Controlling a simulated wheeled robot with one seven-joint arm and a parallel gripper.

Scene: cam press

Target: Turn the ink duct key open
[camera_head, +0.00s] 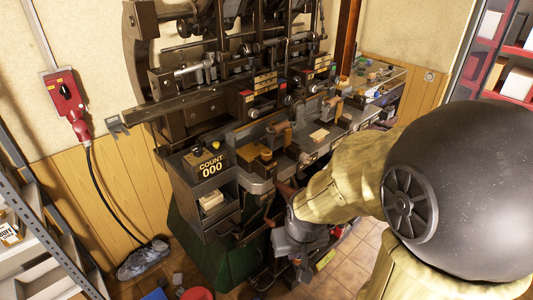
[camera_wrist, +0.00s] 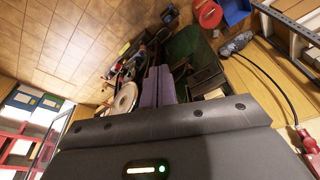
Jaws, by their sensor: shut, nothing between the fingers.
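The dark press (camera_head: 190,122) stands against the wall in the head view, with rods, rollers, small knobs and a "COUNT 000" box (camera_head: 209,165) at its near left. I cannot tell which part is the ink duct key. My gripper (camera_head: 303,268) hangs low in front of the press's bench, beside the drawers, apart from the upper rods and knobs. In the wrist view its two purple-grey fingers (camera_wrist: 158,72) lie together, shut and empty. A pale round disc (camera_wrist: 125,97) shows to the left of the fingers. My arm hides part of the bench's right side.
A grey shelf rack (camera_head: 42,235) stands at the left. A red wall socket box (camera_head: 66,103) has a black cable (camera_head: 107,200) hanging to the floor by a grey cloth (camera_head: 143,259). A red bucket (camera_head: 197,293) stands on the floor. Red shelves (camera_head: 488,62) stand far right.

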